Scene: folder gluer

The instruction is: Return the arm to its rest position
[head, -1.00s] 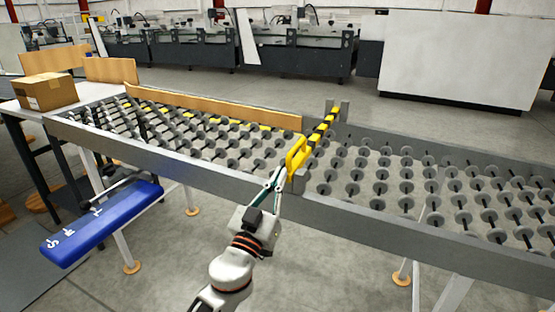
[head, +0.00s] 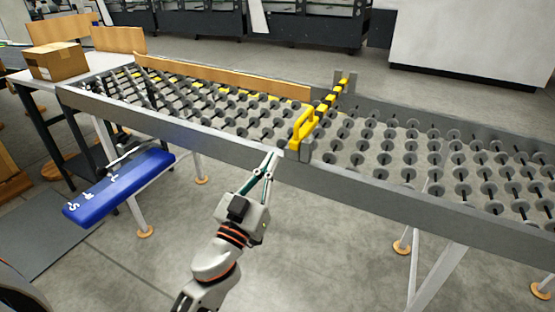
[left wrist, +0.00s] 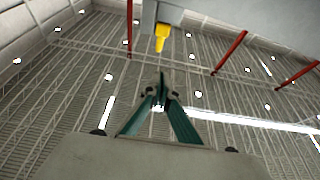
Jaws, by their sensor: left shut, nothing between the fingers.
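My left gripper (head: 272,158) is shut and empty. In the head view its fingertips are just in front of the conveyor's near side rail, below the yellow handle (head: 303,124). I cannot tell from this view whether they touch the rail. In the left wrist view the closed fingers (left wrist: 161,78) point up toward the ceiling, with a yellow part (left wrist: 161,38) and a grey edge above them. My left arm reaches up from the bottom of the head view. My right gripper is not in view.
The roller conveyor (head: 390,185) spans the scene. A cardboard box (head: 57,61) stands on the white table (head: 100,62) at the left. A blue panel (head: 118,187) juts out below the conveyor at the left. Open floor (head: 330,250) lies in front of the conveyor.

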